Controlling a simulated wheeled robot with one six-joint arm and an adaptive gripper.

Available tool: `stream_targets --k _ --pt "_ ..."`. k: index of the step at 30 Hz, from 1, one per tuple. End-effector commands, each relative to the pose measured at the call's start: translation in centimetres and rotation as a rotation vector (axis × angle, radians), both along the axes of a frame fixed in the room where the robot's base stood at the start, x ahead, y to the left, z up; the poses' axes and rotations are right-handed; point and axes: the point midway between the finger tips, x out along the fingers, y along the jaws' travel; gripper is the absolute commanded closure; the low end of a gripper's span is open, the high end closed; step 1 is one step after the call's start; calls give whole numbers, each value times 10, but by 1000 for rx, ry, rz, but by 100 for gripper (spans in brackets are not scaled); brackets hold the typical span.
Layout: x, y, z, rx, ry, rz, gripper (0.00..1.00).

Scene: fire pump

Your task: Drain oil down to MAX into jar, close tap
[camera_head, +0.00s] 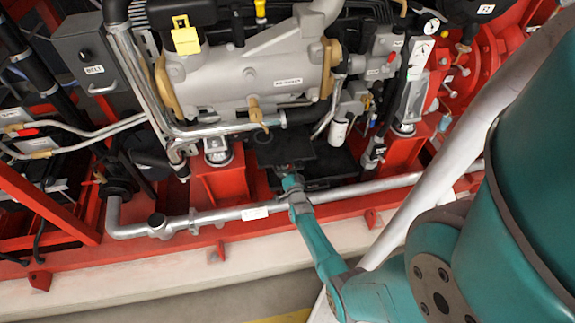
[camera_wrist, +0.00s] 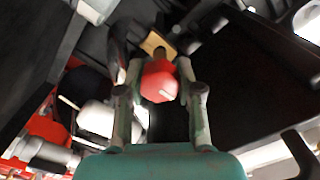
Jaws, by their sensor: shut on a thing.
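In the wrist view my gripper (camera_wrist: 160,72) has one finger on each side of a red rounded tap handle (camera_wrist: 160,84) and is shut on it. A brass-coloured fitting (camera_wrist: 157,43) shows just behind the handle. In the head view my gripper (camera_head: 287,172) reaches in under the grey engine (camera_head: 245,75), at the dark sump (camera_head: 318,158). The handle is hidden there. I cannot make out the jar, the oil level or a MAX mark in either view. A whitish rounded thing (camera_wrist: 97,118) shows left of the fingers; I cannot tell what it is.
A silver pipe (camera_head: 225,215) runs across the front, beneath my forearm. The red base frame (camera_head: 190,240) lies along it. Red engine mounts (camera_head: 217,180) stand beside the sump. Dark panels crowd my gripper on both sides in the wrist view. Bare floor shows at the front.

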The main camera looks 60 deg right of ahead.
Motion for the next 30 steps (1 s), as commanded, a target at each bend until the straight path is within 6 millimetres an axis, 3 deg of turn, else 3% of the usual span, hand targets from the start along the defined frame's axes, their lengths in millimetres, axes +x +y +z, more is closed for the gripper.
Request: stream_targets --k 14,15,18,30 --pt "0 0 0 10 -11 -1 100" --pt "0 0 0 10 -11 -1 60" --pt "0 0 0 10 -11 -1 39" --pt "-4 4 -1 10 -10 0 39"
